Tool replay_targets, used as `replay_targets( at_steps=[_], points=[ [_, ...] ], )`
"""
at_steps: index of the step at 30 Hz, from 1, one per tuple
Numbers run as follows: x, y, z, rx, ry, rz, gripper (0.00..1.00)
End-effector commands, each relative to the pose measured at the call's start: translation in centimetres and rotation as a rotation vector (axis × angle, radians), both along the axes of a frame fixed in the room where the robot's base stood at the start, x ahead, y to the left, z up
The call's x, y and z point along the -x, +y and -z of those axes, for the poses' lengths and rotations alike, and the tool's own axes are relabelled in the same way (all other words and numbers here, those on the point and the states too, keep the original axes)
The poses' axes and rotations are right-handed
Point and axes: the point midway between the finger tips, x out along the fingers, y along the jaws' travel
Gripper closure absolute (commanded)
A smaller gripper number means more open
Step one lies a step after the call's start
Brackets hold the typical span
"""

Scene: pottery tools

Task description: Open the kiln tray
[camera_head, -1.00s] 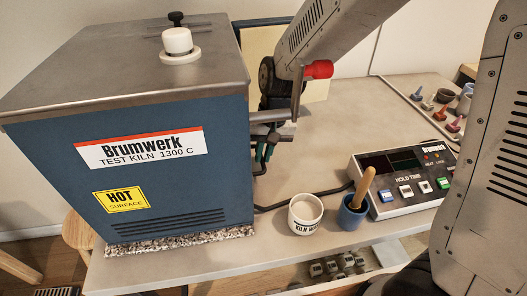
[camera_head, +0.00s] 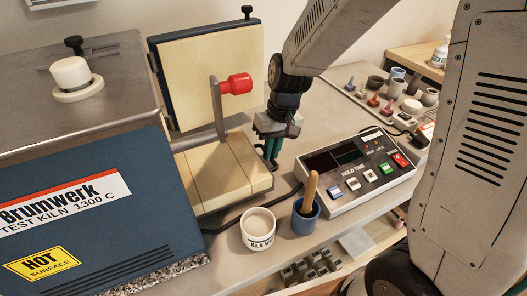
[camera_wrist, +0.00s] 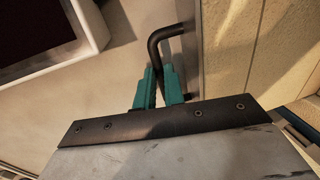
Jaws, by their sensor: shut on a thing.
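The kiln tray (camera_head: 207,180) is a cream slab that stands out of the right side of the blue kiln (camera_head: 85,222). In the wrist view its cream top (camera_wrist: 270,50) fills the right side, with a metal edge. A dark bent handle (camera_wrist: 165,36) joins that edge. My gripper (camera_head: 269,158), with teal fingers, is at the tray's outer end. In the wrist view my gripper (camera_wrist: 158,75) is shut on the handle, fingers on either side of it. The handle is mostly hidden in the head view.
The cream-lined kiln door (camera_head: 205,75) stands open behind the tray. A red knob (camera_head: 236,84) on a metal lever rises by the tray. A white cup (camera_head: 259,230), a blue pot (camera_head: 305,213) with a wooden handle and the control box (camera_head: 357,172) stand in front and to the right.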

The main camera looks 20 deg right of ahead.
Motion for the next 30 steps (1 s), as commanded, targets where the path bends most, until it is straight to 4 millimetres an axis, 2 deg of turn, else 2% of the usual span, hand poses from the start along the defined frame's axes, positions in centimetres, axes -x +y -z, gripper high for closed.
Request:
replay_targets(
  at_steps=[8,9,11,21,30],
  points=[
    [-0.1,0.0,-0.1,0.000,-0.003,0.001,1.00],
    [-0.1,0.0,-0.1,0.000,-0.003,0.001,0.81],
    [-0.1,0.0,-0.1,0.000,-0.003,0.001,0.67],
    [-0.1,-0.1,-0.5,0.000,-0.003,0.001,0.67],
    [-0.3,-0.9,-5.2,-0.001,-0.007,0.001,0.67]
  ],
)
